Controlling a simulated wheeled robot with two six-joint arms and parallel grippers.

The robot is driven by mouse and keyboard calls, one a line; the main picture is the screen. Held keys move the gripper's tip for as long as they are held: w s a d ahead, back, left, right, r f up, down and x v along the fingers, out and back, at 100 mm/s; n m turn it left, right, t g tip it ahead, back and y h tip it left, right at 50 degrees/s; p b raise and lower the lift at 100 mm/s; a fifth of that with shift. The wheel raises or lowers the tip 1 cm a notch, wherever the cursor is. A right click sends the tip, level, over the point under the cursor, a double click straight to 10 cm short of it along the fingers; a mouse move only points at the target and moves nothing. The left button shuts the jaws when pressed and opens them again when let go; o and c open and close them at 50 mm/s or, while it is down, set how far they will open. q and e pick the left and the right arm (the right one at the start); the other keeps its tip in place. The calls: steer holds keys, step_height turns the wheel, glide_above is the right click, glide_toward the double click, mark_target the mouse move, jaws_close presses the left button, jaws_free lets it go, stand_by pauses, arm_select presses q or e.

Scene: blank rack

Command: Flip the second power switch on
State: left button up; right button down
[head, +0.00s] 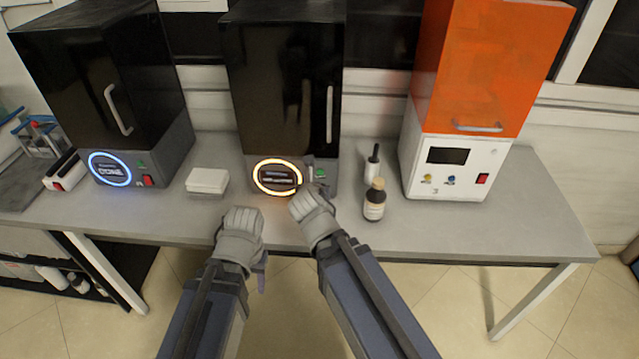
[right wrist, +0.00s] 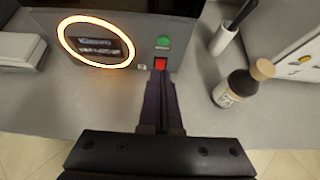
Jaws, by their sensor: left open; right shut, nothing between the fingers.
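The middle black machine (head: 285,90) has a glowing orange ring display (head: 277,177) on its grey base. In the right wrist view, a red power switch (right wrist: 161,63) sits below a green button (right wrist: 163,41), right of the ring. My right gripper (right wrist: 160,76) is shut and empty, its tips at the switch's lower edge; I cannot tell whether they touch. In the head view my right gripper (head: 312,185) is in front of this panel and hides the switch. My left gripper (head: 240,222) is open and empty at the table's front edge, left of the right one.
A left black machine (head: 100,80) has a blue ring and red switch (head: 148,181). An orange and white machine (head: 455,165) has a red switch (head: 482,178). A white box (head: 207,181) lies left.

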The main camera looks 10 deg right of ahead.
arm_select(q)
steer(key=shift+s+d+r+p, duration=0.15)
steer(key=shift+s+r+p, duration=0.25)
steer(key=shift+r, duration=0.3)
arm_select(e)
steer(key=shift+s+a+r, duration=0.15)
steer(key=shift+s+r, duration=0.25)
steer(key=shift+r, duration=0.3)
arm_select(q)
steer(key=shift+r+p, duration=0.25)
steer(key=shift+p, duration=0.05)
arm_select(e)
steer(key=s+a+f+m+g, duration=0.2)
steer(key=s+m, duration=0.4)
steer(key=m, duration=0.3)
steer(key=s+a+f+m+g+y, duration=0.1)
steer(key=s+a+f+m+g, duration=0.2)
steer(key=m, duration=0.7)
steer(key=s+a+f+m+g+y, duration=0.1)
steer(key=s+f+m+g, duration=0.3)
steer(key=s+m, duration=0.5)
steer(key=shift+s+a+m+g, duration=0.4)
steer(key=shift+s+a+g, duration=0.2)
steer(key=shift+a+g, duration=0.35)
arm_select(q)
steer(key=shift+c, duration=0.3)
arm_select(e)
steer(key=shift+d, duration=0.1)
